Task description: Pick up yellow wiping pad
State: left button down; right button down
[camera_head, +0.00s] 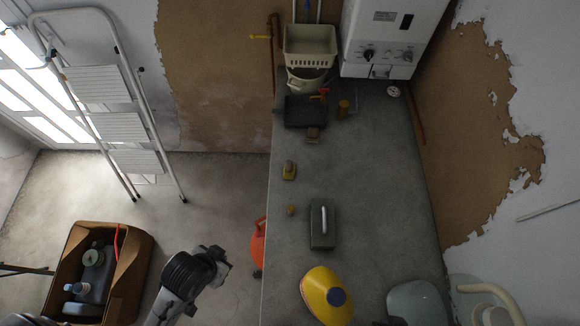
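My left gripper (222,263) is at the end of the arm coming in from the bottom left, over the floor, left of the worktop and apart from the pad. Its fingers are too small and dark to tell open from shut. My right gripper is not in view.
The worktop (385,190) holds a green handled box (322,236), a large yellow rounded object (318,287) and a dark tray (304,112). A red-orange object (258,243) stands beside its left edge. A brown crate (127,280) and a stepladder (125,128) stand left.

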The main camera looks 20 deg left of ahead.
pick_arm(q)
jog(key=c, duration=1.8)
grip_release()
jog(key=shift+d, duration=0.2)
jog(key=shift+c, duration=0.2)
jog(key=shift+o, duration=0.8)
jog(key=o, duration=0.9)
jog(key=shift+a, duration=0.2)
